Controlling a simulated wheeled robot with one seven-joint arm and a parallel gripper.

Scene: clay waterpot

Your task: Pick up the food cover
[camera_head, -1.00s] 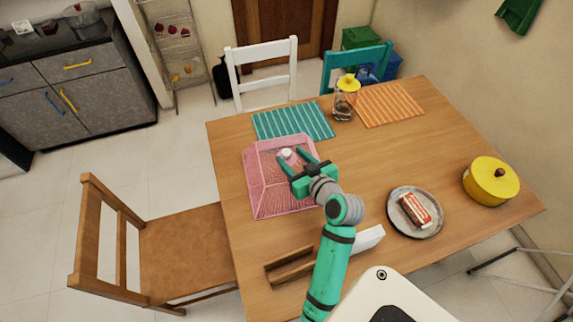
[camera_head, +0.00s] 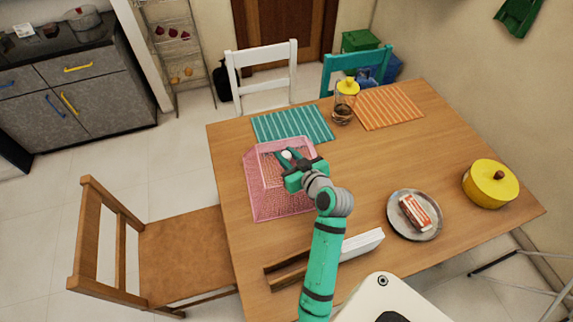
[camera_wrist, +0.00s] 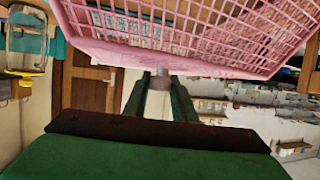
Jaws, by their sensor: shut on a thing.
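The food cover (camera_head: 283,207) is a pink mesh box shape with a pale knob (camera_head: 287,155) on top, at the left of the wooden table. My gripper (camera_head: 293,158) reaches over it from the front right. Its fingers are shut on the knob. In the wrist view, the gripper (camera_wrist: 162,95) has its green fingers on both sides of the pale knob, and the pink cover (camera_wrist: 185,60) fills the top. I cannot tell whether the cover's lower rim touches the table.
A blue-green striped mat (camera_head: 293,125) lies behind the cover. A yellow-lidded jug (camera_head: 345,103) and an orange mat (camera_head: 390,106) stand farther right. A plate with cake (camera_head: 414,232), a yellow pot (camera_head: 491,184) and a napkin holder (camera_head: 287,276) are nearer.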

